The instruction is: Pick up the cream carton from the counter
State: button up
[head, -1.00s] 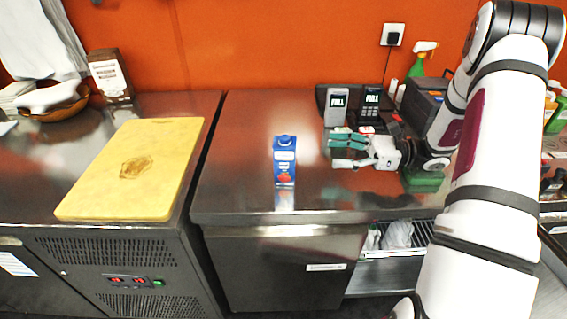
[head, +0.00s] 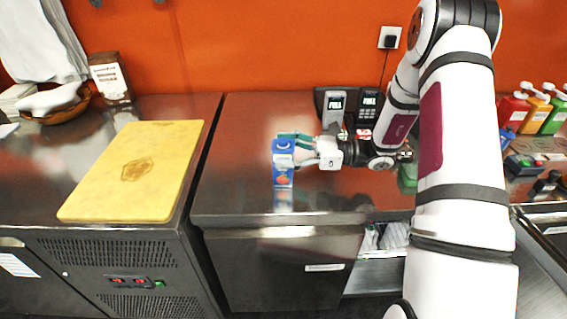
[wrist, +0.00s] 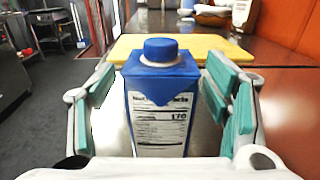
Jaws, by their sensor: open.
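The cream carton (head: 283,172) is a small blue box with a round blue cap, standing upright on the steel counter (head: 235,190) near its front edge. In the wrist view the carton (wrist: 162,110) is centred, its nutrition label facing the camera. My gripper (head: 300,150) comes in from the right at carton height. In the wrist view my gripper (wrist: 165,105) has its teal-padded fingers open, one on each side of the carton, with a gap visible on the left. The right pad is very close to the carton; I cannot tell if it touches.
A yellow cutting board (head: 135,170) lies on the counter to the left. Two card terminals (head: 335,106) stand behind my arm. Several sauce bottles (head: 538,110) stand at the far right. The counter behind and left of the carton is clear.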

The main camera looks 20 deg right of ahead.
jog(key=shift+w+a, duration=0.1)
jog(key=shift+a, duration=0.15)
jog(key=c, duration=1.5)
jog(key=shift+c, duration=0.2)
jog(key=shift+r, duration=0.2)
